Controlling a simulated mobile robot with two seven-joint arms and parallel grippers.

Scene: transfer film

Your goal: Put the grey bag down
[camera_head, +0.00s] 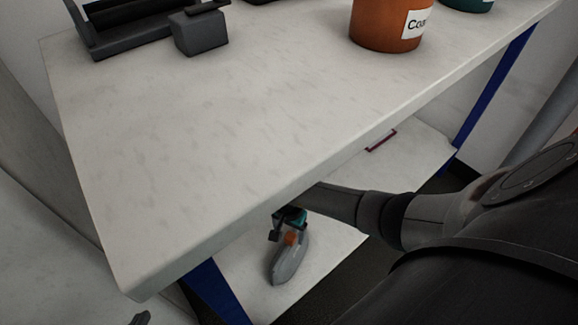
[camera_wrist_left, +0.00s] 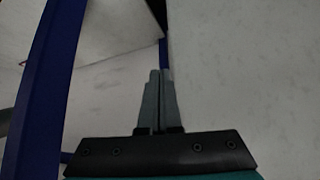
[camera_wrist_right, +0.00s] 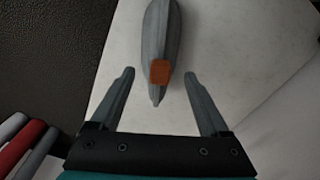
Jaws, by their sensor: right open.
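A smooth grey elongated object with an orange patch, the only candidate for the grey bag (camera_head: 290,262), lies on the white lower shelf under the table. It also shows in the right wrist view (camera_wrist_right: 162,35). My right gripper (camera_wrist_right: 160,82) is open, with its fingers apart on either side of the object's near tip and not touching it. In the head view my right gripper (camera_head: 284,222) is partly hidden by the table edge. My left gripper (camera_wrist_left: 158,75) is shut and empty, near a blue table leg and a pale surface.
The white tabletop (camera_head: 200,140) bears an orange-brown pot (camera_head: 388,25), a teal pot (camera_head: 466,4), a dark grey block (camera_head: 199,32) and a black rack (camera_head: 130,30). Its front is clear. Blue legs (camera_head: 212,290) and the lower shelf (camera_head: 330,250) limit room below. A dark-red-edged item (camera_head: 381,141) lies further back.

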